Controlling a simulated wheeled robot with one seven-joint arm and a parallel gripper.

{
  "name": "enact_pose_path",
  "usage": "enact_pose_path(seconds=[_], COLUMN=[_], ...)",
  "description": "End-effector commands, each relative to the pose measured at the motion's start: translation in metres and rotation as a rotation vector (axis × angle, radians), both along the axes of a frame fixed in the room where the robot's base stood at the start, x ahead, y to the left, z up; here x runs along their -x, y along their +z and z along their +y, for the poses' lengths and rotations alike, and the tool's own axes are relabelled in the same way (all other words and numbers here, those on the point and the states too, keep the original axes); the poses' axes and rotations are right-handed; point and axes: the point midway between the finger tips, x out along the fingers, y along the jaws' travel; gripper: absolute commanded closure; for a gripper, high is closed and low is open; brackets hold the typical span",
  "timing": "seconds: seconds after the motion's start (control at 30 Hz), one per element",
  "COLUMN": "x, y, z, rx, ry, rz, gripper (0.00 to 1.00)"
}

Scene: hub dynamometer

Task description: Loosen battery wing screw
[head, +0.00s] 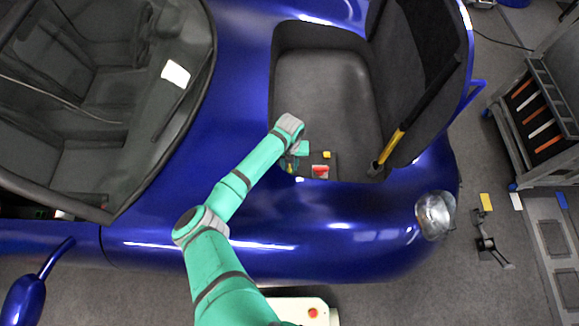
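The front compartment (325,80) of the blue car is open. A dark box, which looks like the battery (333,160), sits low at its near side, with a small red part (321,170) and a small yellow part (327,154) on top. My gripper (291,166) is at the end of the green arm, at the left side of the battery. It is small and partly hidden by the wrist, so I cannot tell whether its fingers are open or touching anything. I cannot make out the wing screw.
The raised lid (425,50) stands on the right, with a black and yellow strut (402,124) beside it. The blue bodywork (340,235) lies under my arm. A tool rack (540,110) stands at the far right. The compartment's middle is clear.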

Motion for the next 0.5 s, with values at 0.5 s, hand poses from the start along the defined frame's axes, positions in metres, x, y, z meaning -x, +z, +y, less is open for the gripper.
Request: enact_pose_path(seconds=[0.5], x=[0.0], y=[-0.025], z=[0.0], rx=[0.001], ry=[-0.001], rz=[0.0], gripper=[0.74])
